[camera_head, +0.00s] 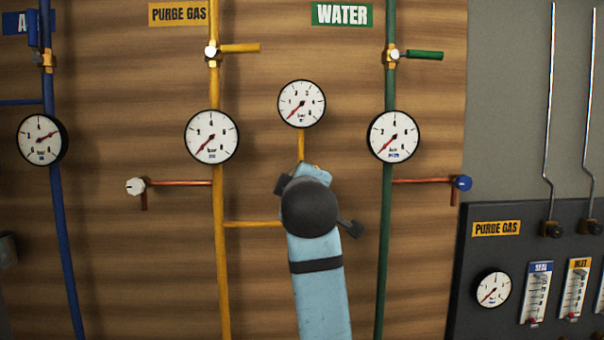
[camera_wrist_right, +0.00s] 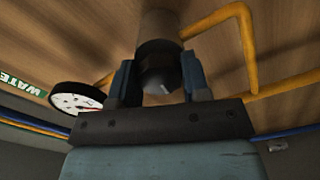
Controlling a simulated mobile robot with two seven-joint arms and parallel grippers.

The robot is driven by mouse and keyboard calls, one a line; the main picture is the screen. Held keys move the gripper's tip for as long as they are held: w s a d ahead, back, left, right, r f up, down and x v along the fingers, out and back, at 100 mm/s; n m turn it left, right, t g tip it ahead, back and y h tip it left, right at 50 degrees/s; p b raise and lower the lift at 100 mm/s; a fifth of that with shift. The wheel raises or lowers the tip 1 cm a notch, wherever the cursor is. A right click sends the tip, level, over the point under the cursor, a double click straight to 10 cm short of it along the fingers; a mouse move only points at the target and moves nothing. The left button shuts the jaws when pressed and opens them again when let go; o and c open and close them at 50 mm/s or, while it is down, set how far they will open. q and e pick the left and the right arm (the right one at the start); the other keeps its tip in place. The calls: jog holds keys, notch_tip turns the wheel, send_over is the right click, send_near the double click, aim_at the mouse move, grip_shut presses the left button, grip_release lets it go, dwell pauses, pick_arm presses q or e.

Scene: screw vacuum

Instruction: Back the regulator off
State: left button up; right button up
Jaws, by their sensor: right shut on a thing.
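The regulator's dark round knob (camera_wrist_right: 158,66) shows in the right wrist view, with a small white mark on its face. My right gripper (camera_wrist_right: 157,84) is shut on it, one blue finger on each side. In the head view my right arm and wrist cover the regulator and the knob. The regulator's gauge (camera_head: 301,104) stands just above on a yellow stub; its needle points to the lower left, near the low end of the scale. This gauge also shows tilted in the wrist view (camera_wrist_right: 78,99). My left gripper is in neither view.
The yellow purge gas pipe (camera_head: 220,265) with its gauge (camera_head: 212,137) runs left of my arm. The green water pipe (camera_head: 387,235) with its gauge (camera_head: 393,137) runs to the right. A dark panel (camera_head: 470,295) with flowmeters stands at the far right.

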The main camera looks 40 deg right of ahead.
jog(key=shift+n, duration=0.5)
jog(key=shift+n+p, duration=0.3)
jog(key=shift+p, duration=0.05)
jog(key=o, duration=0.9)
jog(key=shift+o, duration=0.2)
jog(key=shift+s+a, duration=0.1)
